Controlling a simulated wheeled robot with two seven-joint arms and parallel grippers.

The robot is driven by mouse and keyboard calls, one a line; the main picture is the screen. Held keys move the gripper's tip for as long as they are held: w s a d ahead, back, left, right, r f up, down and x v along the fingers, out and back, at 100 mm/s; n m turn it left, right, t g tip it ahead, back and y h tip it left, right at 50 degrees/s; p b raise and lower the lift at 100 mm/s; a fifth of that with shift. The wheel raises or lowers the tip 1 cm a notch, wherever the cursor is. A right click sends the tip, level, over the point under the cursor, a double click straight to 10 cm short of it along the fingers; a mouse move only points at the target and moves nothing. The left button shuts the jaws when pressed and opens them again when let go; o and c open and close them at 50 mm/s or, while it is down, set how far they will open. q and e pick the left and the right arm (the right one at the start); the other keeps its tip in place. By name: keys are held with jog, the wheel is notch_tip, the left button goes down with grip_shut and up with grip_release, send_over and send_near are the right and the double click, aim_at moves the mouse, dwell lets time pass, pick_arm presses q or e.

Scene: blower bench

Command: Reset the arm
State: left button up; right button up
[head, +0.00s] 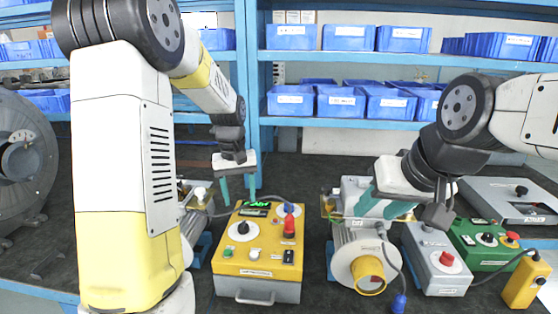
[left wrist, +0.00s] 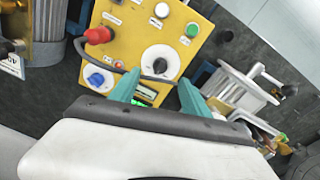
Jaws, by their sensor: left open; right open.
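My left gripper (head: 238,187) is open with teal fingers pointing down, above the back edge of a yellow control box (head: 258,262). The box has a black knob, a blue knob, a red switch, buttons and a lit green display. In the left wrist view the open fingers (left wrist: 160,92) hang over the box (left wrist: 125,50) near its display, with nothing between them. My right gripper (head: 385,205) is open, its teal fingers over a grey motor-like unit (head: 352,238). Whether its fingers touch the unit cannot be told.
A grey box with a red button (head: 440,262), a green box (head: 482,243) and a yellow pendant (head: 527,280) stand at the right. A large grey blower (head: 22,155) is at the far left. Shelves with blue bins (head: 345,102) stand behind. A cable with a blue plug (head: 399,303) hangs in front.

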pick_arm(q)
jog(key=s+r+m+t, duration=0.1)
jog(key=s+r+t, duration=0.1)
jog(key=s+r, duration=0.2)
jog(key=s+d+r+m+t+h, duration=0.1)
jog(key=s+r, duration=0.3)
jog(key=s, duration=0.7)
jog(key=s+d+r+m+t, duration=0.1)
jog(key=s+r+t, duration=0.1)
jog(key=s+r, duration=0.2)
jog(key=s, duration=0.3)
jog(key=shift+s+r+t+h, duration=0.3)
jog(key=shift+r+h, duration=0.1)
